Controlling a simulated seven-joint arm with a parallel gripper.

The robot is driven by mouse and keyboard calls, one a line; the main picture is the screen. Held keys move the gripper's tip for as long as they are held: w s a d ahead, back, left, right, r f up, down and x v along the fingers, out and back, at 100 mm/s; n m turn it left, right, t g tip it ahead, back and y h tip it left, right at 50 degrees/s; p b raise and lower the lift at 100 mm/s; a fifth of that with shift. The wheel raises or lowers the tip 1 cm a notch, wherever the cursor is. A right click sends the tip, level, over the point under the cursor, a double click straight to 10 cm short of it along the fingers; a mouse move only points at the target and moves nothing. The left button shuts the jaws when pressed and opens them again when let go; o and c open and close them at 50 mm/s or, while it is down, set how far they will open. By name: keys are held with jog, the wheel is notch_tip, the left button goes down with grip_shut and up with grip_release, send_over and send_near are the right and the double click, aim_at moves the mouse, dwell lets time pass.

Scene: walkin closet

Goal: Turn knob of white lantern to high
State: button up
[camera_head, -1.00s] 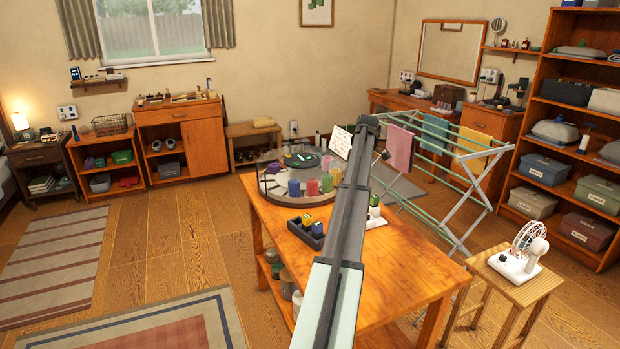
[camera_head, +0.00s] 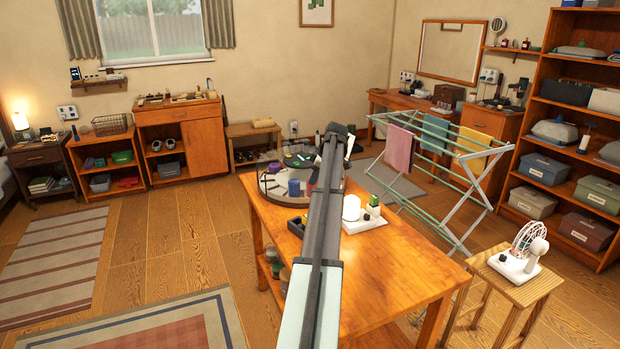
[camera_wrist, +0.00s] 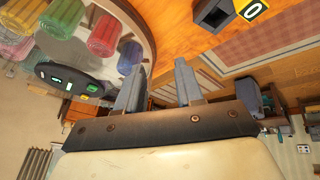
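A white rounded lantern-like dome (camera_head: 351,207) stands on the wooden table on a flat white base (camera_head: 364,226), just right of my arm. A small green-topped piece (camera_head: 374,201) stands beside the dome; I cannot tell whether it is the knob, and no setting is readable. In the wrist view my gripper (camera_wrist: 158,82) is open, with two grey fingers apart and nothing between them. It points over the table, and the white lantern is not visible there. In the head view my fingertips are not clearly visible.
The wooden table (camera_head: 395,268) holds a round tray (camera_head: 270,190) with coloured cylinders, shown closer in the wrist view (camera_wrist: 103,35). A dark holder (camera_wrist: 212,15) with a yellow numbered block is near the gripper. A drying rack (camera_head: 440,165) stands right; a fan (camera_head: 523,250) sits on a stool.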

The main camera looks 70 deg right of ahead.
aim_at(367, 215)
jog(key=shift+w+a+f, duration=0.15)
jog(key=shift+w+a, duration=0.05)
jog(key=shift+w, duration=0.3)
jog(key=shift+w+a+f, duration=0.1)
jog(key=shift+w+a, duration=0.1)
jog(key=shift+w, duration=0.25)
jog(key=shift+o, duration=1.5)
jog(key=shift+m+g+h, duration=0.3)
jog(key=shift+m+g, duration=0.3)
jog(key=shift+m, duration=0.2)
jog(key=s+d, duration=0.2)
jog(key=s, duration=0.3)
jog(key=s+d+r, duration=0.1)
jog(key=s+d, duration=0.1)
jog(key=s, duration=0.3)
jog(key=s+d, duration=0.2)
jog(key=s, duration=0.3)
jog(key=shift+s+r, duration=0.1)
jog(key=shift+r, duration=0.05)
jog(key=s+a+f+m+g+y, duration=0.1)
jog(key=s+a+m+g+y, duration=0.1)
jog(key=s+g, duration=0.35)
jog(key=shift+t, duration=0.95)
jog(key=f, duration=0.4)
jog(key=s+f, duration=0.1)
jog(key=f, duration=0.8)
jog(key=shift+s+f, duration=0.15)
jog(key=shift+f, duration=0.1)
grip_shut()
